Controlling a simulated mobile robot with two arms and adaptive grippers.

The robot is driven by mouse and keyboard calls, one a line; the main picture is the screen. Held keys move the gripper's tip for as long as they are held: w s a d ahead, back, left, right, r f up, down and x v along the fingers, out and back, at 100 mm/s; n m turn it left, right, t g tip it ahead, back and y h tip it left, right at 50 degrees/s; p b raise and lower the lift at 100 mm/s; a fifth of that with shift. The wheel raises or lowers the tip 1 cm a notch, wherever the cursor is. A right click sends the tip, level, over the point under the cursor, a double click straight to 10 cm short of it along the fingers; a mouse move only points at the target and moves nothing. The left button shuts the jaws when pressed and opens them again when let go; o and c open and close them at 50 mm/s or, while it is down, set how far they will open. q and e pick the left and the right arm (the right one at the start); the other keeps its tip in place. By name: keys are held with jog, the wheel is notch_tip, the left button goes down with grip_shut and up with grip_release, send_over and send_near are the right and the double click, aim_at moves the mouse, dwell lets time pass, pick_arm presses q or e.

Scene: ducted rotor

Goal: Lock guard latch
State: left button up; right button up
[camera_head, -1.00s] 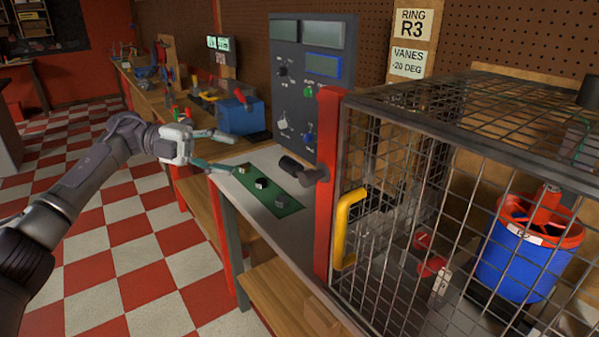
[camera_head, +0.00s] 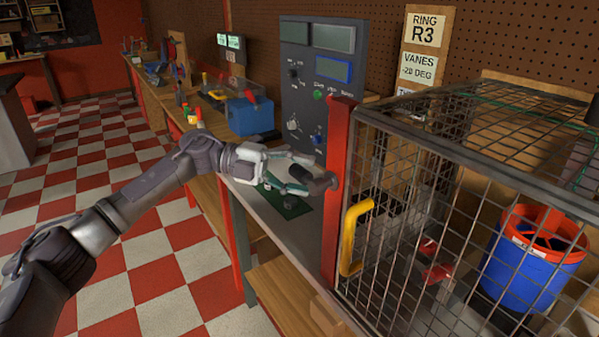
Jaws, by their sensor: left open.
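The guard is a wire mesh cage (camera_head: 440,130) with a yellow door handle (camera_head: 346,240), beside a red post (camera_head: 338,190). The latch appears to be the dark cylindrical knob (camera_head: 321,184) sticking out left from this post. My left gripper (camera_head: 304,174) is open, its fingers at the knob's left end, one above and one lower. They partly hide the knob; I cannot tell whether they touch it. The cage door looks closed against the post. My right gripper is not in view.
A grey control panel (camera_head: 296,95) stands behind the knob. A blue drum with a red rim (camera_head: 525,270) is inside the cage. The checkered floor at left is clear.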

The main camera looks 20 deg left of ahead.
pick_arm(q)
grip_shut()
